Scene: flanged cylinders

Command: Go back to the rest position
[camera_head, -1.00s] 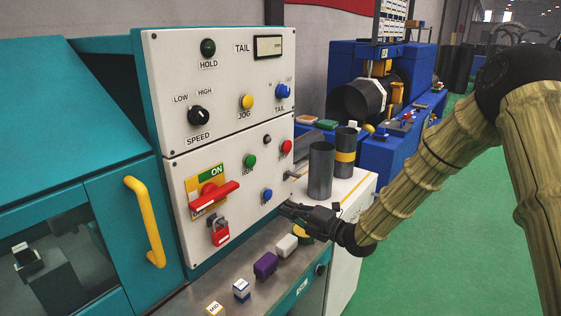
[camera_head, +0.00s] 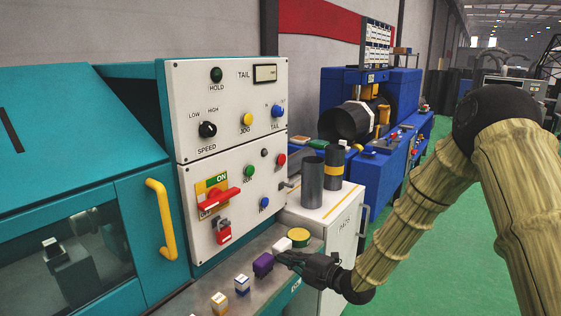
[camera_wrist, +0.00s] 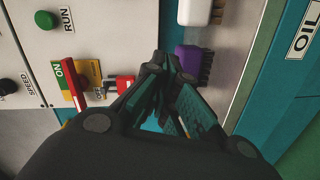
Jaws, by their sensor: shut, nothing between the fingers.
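My gripper (camera_head: 283,259) is shut and empty, in front of the control panel just above the metal ledge, near the purple block (camera_head: 263,264) and the white block (camera_head: 282,245). In the wrist view my gripper (camera_wrist: 165,62) points along the panel, with the purple block (camera_wrist: 192,62) and the white block (camera_wrist: 195,12) just beyond its fingers. The control panel (camera_head: 235,150) carries a red switch (camera_head: 218,199) marked ON and a red padlock (camera_head: 223,232) below it. Whether the fingers touch any block I cannot tell.
A yellow-topped round piece (camera_head: 299,237) and small boxes (camera_head: 242,284) sit on the ledge. A blue machine (camera_head: 390,110) stands behind. The green floor (camera_head: 460,260) at right is clear.

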